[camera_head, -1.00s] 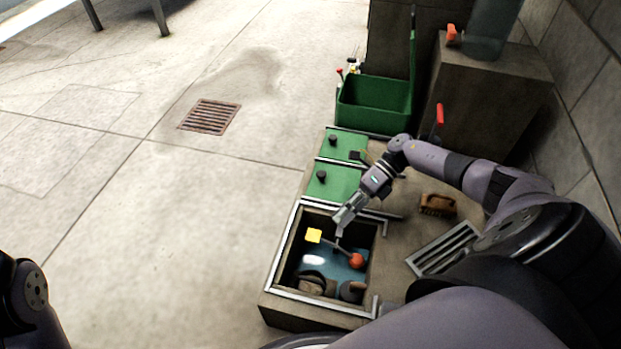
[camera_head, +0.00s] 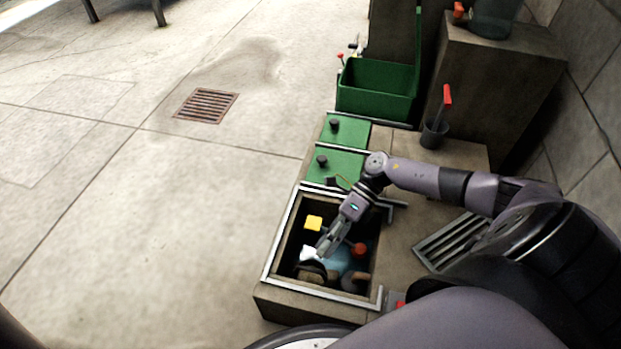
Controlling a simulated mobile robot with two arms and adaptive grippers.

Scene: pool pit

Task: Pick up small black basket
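My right gripper (camera_head: 324,250) reaches down into an open pit (camera_head: 268,262) in a stone block. Its fingers are small and overlap the clutter, so I cannot tell whether they are open or shut. A white piece (camera_head: 308,254) shows beside the fingertips. Below them lies a rounded dark and brown object (camera_head: 312,271); another dark rounded object (camera_head: 355,281) is to its right. I cannot tell whether either is the small black basket. A dark cup-like container (camera_head: 434,135) with a red-handled tool stands on the block behind my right arm. My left gripper is out of view.
The pit also holds a yellow block (camera_head: 313,223) and a red ball-like thing (camera_head: 360,250). Green lids (camera_head: 345,133) with black knobs and a green bin (camera_head: 375,103) lie behind. A metal grate (camera_head: 447,243) is at right.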

